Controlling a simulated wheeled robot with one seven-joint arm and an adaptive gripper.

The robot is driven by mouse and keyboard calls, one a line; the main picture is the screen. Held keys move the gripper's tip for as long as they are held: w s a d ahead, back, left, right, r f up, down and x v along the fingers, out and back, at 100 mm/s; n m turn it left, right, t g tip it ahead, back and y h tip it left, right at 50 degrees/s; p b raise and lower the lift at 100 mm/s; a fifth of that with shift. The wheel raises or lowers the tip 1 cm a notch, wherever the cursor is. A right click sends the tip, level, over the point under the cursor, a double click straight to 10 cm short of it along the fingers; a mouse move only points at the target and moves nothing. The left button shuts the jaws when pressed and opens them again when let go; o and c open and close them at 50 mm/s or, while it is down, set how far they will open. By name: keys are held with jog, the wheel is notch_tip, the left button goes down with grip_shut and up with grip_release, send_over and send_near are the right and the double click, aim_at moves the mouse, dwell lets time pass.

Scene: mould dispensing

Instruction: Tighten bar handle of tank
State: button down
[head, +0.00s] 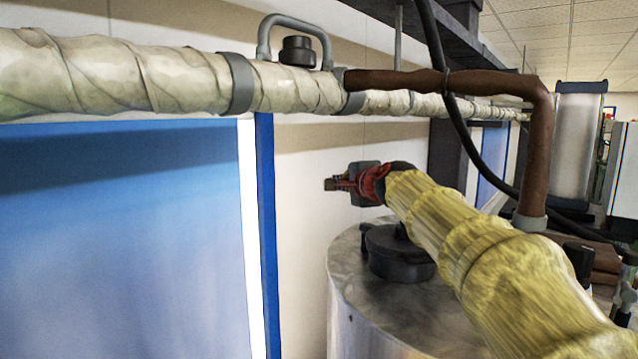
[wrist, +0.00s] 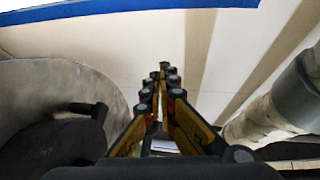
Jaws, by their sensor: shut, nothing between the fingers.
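The metal tank (head: 350,290) stands below my yellow-sleeved arm, a grey cylinder with a mottled top. A round black lid with a black handle (head: 398,258) sits on its top, partly hidden by my arm. In the wrist view the tank top (wrist: 50,75) is at the left, with a dark handle part (wrist: 88,110) at lower left. My gripper (head: 328,184) is above and beyond the lid, apart from it, pointing left toward the wall. In the wrist view my gripper (wrist: 162,70) is shut, with its fingers together and empty.
A wrapped pipe (head: 120,75) with grey clamps runs across above the tank. A brown pipe (head: 535,150) bends down from it at the right, and a black cable (head: 465,135) hangs nearby. A blue panel (head: 120,240) is at the left. The space around my fingers looks free.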

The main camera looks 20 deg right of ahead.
jog(key=s+a+r+p, duration=0.1)
jog(key=s+a, duration=0.1)
jog(key=a, duration=0.3)
jog(key=shift+s+a, duration=0.35)
jog(key=shift+s, duration=0.05)
jog(key=shift+d, duration=0.1)
